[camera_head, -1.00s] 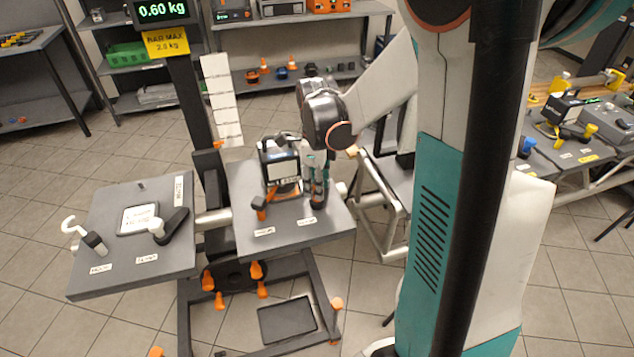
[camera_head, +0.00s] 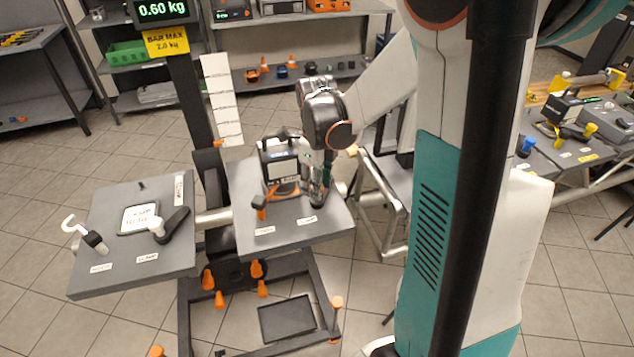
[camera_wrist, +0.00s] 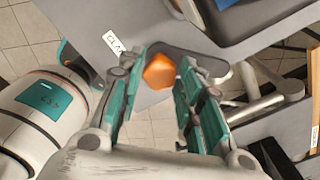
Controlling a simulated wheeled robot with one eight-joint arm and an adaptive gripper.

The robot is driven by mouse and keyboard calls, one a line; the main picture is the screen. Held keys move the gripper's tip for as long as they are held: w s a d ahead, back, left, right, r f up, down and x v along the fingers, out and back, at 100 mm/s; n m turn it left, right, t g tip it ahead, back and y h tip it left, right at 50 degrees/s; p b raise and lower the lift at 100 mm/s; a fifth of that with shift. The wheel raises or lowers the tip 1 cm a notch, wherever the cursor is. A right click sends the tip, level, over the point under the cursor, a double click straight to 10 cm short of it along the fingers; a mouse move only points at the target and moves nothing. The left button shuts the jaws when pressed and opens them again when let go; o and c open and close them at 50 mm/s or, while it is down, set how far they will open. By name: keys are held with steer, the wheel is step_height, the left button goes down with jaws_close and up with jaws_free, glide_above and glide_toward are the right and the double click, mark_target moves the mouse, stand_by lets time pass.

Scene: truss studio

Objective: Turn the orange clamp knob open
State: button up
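The orange clamp knob (camera_wrist: 160,71) sits at the edge of a grey panel (camera_wrist: 80,22) in the wrist view, beside a dark lever-like part. My gripper (camera_wrist: 162,70) is open, with one teal finger on each side of the knob. A gap to the fingers seems to show on both sides; firm contact cannot be seen. A white label starting "CLA" (camera_wrist: 113,42) lies on the panel by the left finger. In the head view my gripper (camera_head: 318,198) is low over the right side of the grey panel (camera_head: 290,236), and it hides the knob.
A dark boxed device (camera_head: 282,165) stands on the panel close left of my gripper. A second grey panel (camera_head: 115,280) with a hook and lever is further left.

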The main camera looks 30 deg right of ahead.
steer(key=shift+o, duration=0.9)
steer(key=shift+r, duration=0.1)
step_height(320, 180, up, 12)
stand_by(0.3)
